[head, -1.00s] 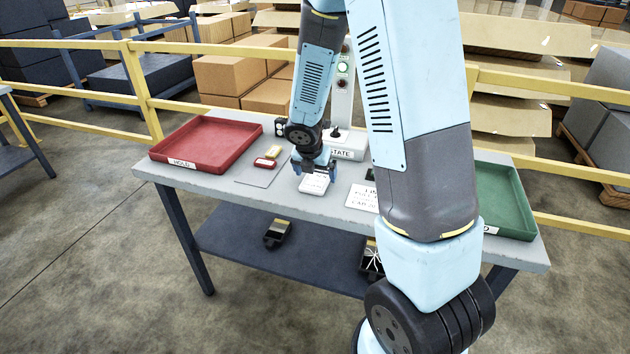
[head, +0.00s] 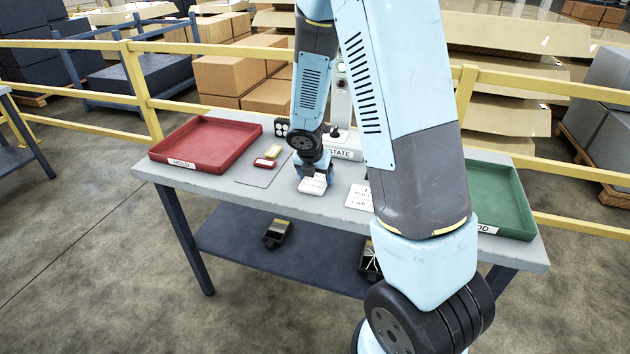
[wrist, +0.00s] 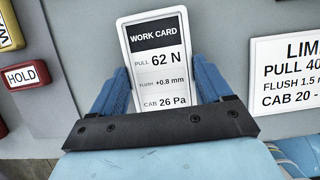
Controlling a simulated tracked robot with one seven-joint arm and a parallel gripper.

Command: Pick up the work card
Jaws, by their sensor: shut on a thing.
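The work card (wrist: 157,60) is a white card with a dark header, reading pull 62 N, flush +0.8 mm and cab 26 Pa. It also shows in the head view (head: 312,185), at the front middle of the grey table. My gripper (wrist: 160,90) is shut on the card, with one blue finger at each side edge. In the head view my gripper (head: 314,174) is low at the table. I cannot tell whether the card is clear of the tabletop. The card's lower end is hidden behind the dark gripper bar in the wrist view.
A red HOLD tray (head: 208,142) stands at the left of the table (head: 250,197), a green tray (head: 502,200) at the right. A limits sheet (wrist: 289,72) lies right of the card. Red (head: 264,163) and yellow (head: 273,152) blocks lie on a grey plate at left.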

